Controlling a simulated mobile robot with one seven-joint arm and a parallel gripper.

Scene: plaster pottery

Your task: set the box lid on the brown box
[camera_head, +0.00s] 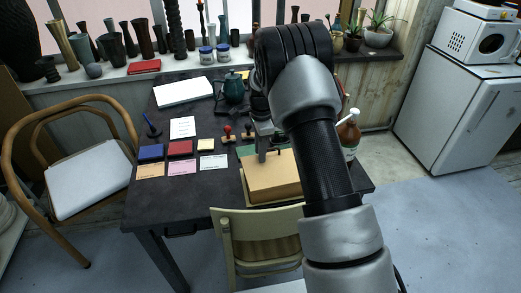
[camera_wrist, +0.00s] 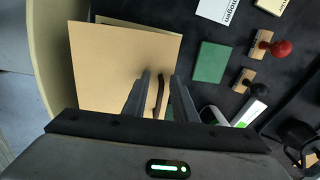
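The tan box lid (camera_wrist: 110,75) fills the middle of the wrist view, with a dark brown handle (camera_wrist: 158,98) standing on it. It also shows in the head view (camera_head: 282,165), on or just above the brown box (camera_head: 278,190) near the table's front edge. In the wrist view a tan edge shows past the lid's far side, slightly turned from it. I cannot tell whether the lid is fully seated. My gripper (camera_wrist: 160,74) is over the lid, its fingers on either side of the handle with small gaps. My arm hides the box's right part in the head view.
A chair (camera_head: 258,225) stands at the table's front. Stamps (camera_head: 227,134), a green pad (camera_wrist: 211,62), ink pads (camera_head: 180,148) and cards lie left of and behind the box. A brown bottle (camera_head: 348,135) stands to the right. The table's left front is clear.

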